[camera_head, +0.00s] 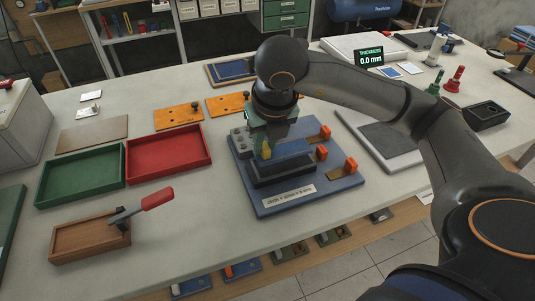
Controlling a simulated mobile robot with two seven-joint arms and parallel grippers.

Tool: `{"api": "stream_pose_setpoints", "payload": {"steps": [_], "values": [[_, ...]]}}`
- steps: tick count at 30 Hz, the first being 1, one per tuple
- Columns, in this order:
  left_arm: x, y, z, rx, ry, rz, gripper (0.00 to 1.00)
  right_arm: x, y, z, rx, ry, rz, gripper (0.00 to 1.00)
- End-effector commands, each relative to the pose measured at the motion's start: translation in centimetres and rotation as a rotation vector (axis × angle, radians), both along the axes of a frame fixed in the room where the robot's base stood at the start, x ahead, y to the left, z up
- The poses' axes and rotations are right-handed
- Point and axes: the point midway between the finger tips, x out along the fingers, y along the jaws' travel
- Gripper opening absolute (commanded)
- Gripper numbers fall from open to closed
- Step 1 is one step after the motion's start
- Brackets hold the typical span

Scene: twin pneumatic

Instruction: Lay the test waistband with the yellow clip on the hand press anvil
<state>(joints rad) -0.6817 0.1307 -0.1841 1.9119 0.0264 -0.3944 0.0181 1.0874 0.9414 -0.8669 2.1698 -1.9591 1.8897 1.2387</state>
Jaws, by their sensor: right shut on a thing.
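My right gripper (266,140) reaches in from the right, pointing down over the blue fixture plate (262,208). It is shut on a small yellow piece, which looks like the yellow clip (266,151) of the test waistband. No part is plainly marked as the hand press anvil. A wooden box (90,238) with a red-handled lever (157,198) stands at the front left. My left gripper is out of view.
Orange clamps (322,153) stand along the plate's right side. A green tray (82,176) and a red tray (168,154) lie to the left. A grey slab (385,140) lies right of the plate, partly behind my arm. Bare tabletop separates the trays from the plate.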

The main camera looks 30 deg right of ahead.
Motion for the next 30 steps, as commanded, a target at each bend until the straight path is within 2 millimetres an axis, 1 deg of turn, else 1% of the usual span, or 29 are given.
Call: {"api": "stream_pose_setpoints", "payload": {"steps": [5, 9, 11, 19, 23, 24, 30], "values": [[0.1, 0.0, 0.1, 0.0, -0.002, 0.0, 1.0, 0.5, -1.2, -1.5, -0.002, 0.001, -0.003, 0.0], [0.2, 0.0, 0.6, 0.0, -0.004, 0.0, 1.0, 0.4, -0.9, -3.4, -0.001, 0.002, 0.001, 0.0], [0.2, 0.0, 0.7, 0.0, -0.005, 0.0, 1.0, 0.4, -0.9, -4.0, 0.0, 0.001, 0.001, 0.0], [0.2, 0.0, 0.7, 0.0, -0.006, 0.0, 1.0, 0.5, -0.9, -4.2, 0.001, -0.001, 0.0, 0.0], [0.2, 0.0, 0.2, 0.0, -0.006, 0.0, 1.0, 0.5, -0.9, -4.6, 0.002, -0.001, 0.001, 0.0], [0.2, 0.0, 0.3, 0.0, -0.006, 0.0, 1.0, 0.5, -0.9, -4.5, 0.002, -0.001, 0.001, 0.23], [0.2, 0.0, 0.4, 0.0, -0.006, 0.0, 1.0, 0.5, -0.9, -4.5, 0.002, -0.001, 0.001, 0.46]]}}
